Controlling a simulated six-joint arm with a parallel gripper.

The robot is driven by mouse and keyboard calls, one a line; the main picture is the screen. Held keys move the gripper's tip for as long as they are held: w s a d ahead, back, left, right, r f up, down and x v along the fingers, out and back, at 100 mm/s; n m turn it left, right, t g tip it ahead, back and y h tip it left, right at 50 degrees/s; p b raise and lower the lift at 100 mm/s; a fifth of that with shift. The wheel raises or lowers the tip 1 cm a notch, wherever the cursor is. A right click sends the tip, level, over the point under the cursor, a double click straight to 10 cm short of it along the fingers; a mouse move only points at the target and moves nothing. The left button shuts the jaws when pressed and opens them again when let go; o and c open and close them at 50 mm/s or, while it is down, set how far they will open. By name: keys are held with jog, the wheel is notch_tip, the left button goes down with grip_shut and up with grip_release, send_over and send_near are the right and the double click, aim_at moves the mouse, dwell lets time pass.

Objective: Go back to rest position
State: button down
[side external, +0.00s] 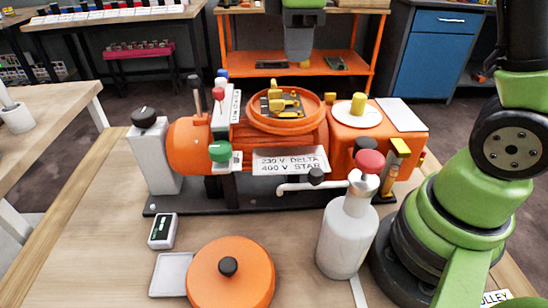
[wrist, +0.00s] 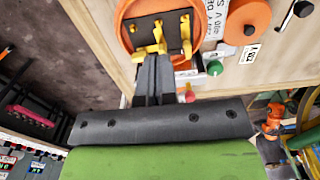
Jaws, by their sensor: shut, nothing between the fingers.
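My gripper (side external: 299,60) hangs at the top middle of the side external view, above and behind the orange motor (side external: 197,145). In the wrist view its two dark fingers (wrist: 153,62) lie together, shut and empty. The motor's round open terminal box (side external: 262,118) holds a dark block with yellow pieces (side external: 283,104). The same yellow pieces (wrist: 157,40) show just past the fingertips in the wrist view. From these views I cannot tell the exact gap, but the gripper appears apart from them.
An orange lid with a black knob (side external: 230,275), a small meter (side external: 162,231) and a white bottle with a red top (side external: 346,235) stand in front of the motor. Green and black arm parts of mine fill the right. Bare wooden tabletop (side external: 110,250) lies at front left.

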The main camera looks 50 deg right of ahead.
jog(key=s+a+r+m+t+y, duration=0.1)
jog(key=s+r+m+t, duration=0.1)
jog(key=s+m, duration=0.4)
jog(key=s+a+r+m+t+y, duration=0.1)
jog(key=s+a+r+m+t, duration=0.1)
jog(key=s+m+t, duration=0.3)
jog(key=shift+s+a+m, duration=0.15)
jog(key=shift+s+m, duration=0.95)
jog(key=shift+s, duration=0.7)
jog(key=c, duration=1.8)
grip_release()
